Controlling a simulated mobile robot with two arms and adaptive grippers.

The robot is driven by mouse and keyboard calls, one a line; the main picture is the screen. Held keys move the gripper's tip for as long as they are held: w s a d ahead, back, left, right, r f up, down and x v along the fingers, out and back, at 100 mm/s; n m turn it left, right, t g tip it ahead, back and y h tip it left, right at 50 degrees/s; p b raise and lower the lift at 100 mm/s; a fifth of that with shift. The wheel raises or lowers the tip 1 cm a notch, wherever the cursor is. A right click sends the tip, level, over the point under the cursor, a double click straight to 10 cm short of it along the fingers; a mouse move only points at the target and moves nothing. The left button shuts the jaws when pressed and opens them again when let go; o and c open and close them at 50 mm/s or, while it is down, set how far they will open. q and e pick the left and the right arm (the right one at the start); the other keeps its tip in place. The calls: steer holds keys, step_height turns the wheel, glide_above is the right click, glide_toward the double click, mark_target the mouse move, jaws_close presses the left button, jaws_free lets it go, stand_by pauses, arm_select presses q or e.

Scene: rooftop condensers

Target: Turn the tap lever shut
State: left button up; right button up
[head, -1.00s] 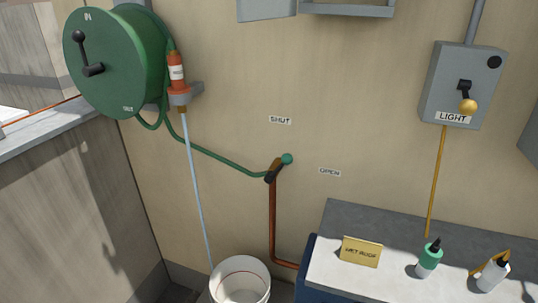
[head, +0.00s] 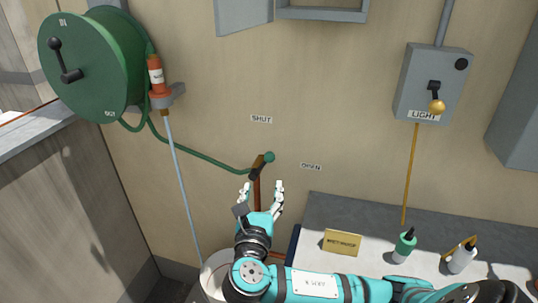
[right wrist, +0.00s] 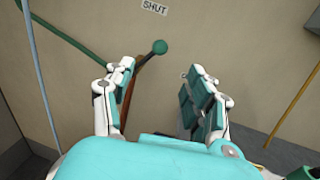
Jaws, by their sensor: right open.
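The tap lever (head: 262,165) is a short dark bar with a green ball knob (head: 269,157), on top of a copper pipe on the wall. It slants up and right; a SHUT label (head: 261,119) is above it and an OPEN label (head: 311,167) to its right. My right gripper (head: 262,187) is open and empty, pointing at the wall just below the tap. In the right wrist view the knob (right wrist: 160,46) shows between and beyond the fingertips (right wrist: 160,68), with no visible contact. My left gripper is out of view.
A green hose reel (head: 88,65) hangs upper left, its hose running to the tap. A white bucket (head: 211,279) is below, partly hidden by my arm. A counter (head: 350,212) at right holds bottles and a yellow sign (head: 342,242). A grey LIGHT box (head: 433,80) is upper right.

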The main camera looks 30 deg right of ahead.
mark_target(268, 161)
steer(key=p+x, duration=0.2)
steer(key=x, duration=1.3)
steer(key=shift+c, duration=0.4)
jaws_close()
steer(key=shift+f, duration=0.1)
steer(key=shift+f, duration=0.15)
